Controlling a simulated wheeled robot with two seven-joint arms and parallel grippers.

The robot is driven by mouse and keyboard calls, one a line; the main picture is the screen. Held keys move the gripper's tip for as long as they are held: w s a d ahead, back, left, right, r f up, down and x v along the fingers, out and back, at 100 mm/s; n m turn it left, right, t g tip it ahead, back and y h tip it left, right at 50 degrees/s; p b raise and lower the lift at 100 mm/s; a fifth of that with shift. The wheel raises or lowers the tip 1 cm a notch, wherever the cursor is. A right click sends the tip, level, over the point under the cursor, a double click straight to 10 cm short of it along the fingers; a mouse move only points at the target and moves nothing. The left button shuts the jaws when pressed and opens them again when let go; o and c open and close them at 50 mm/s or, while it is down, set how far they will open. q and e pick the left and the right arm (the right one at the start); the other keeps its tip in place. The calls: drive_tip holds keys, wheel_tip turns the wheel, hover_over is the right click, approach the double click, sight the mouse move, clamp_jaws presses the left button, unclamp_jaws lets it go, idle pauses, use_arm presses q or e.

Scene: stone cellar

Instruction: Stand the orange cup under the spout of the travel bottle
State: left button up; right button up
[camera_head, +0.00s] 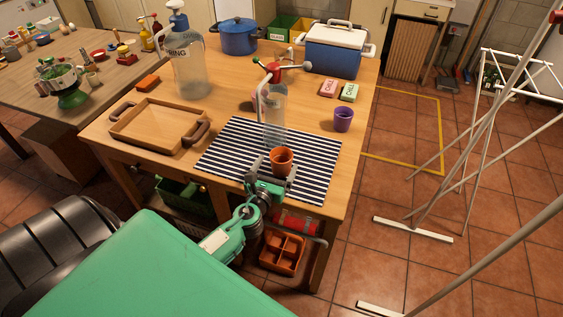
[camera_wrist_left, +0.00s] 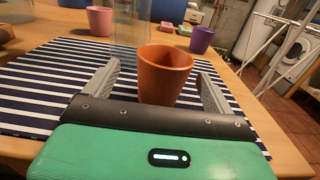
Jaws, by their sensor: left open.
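The orange cup (camera_head: 282,158) stands upright on the striped mat (camera_head: 228,150), near its front edge. My left gripper (camera_head: 274,170) is open around the cup's near side. In the left wrist view the cup (camera_wrist_left: 165,78) shows between the two fingers, with a gap on each side, and its opening faces up. The clear travel bottle (camera_head: 274,118), with a red top and pale spout parts, stands on the mat just behind the cup. Its clear body shows behind the cup in the left wrist view (camera_wrist_left: 130,38); its top is cut off there. My right gripper is not in view.
A purple cup (camera_head: 343,120) stands right of the mat; a pink cup (camera_wrist_left: 100,20) is behind the bottle. A wooden tray (camera_head: 150,125) lies left. A large pump bottle (camera_head: 188,70), blue pot (camera_head: 238,38) and cooler (camera_head: 333,55) stand farther back. The mat's right side is clear.

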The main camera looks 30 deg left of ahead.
sight(284, 153)
use_arm(q)
drive_tip(key=shift+d+p+x, duration=0.1)
drive_tip(key=shift+p+x, duration=0.15)
drive_tip(key=shift+x, duration=1.15)
drive_tip(key=shift+d+p+x, duration=0.15)
drive_tip(key=shift+p+x, duration=0.05)
drive_tip(key=shift+x, duration=1.2)
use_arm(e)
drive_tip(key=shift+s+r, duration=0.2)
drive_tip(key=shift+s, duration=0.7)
use_arm(q)
drive_tip(key=shift+c, duration=0.2)
drive_tip(key=c, duration=1.1)
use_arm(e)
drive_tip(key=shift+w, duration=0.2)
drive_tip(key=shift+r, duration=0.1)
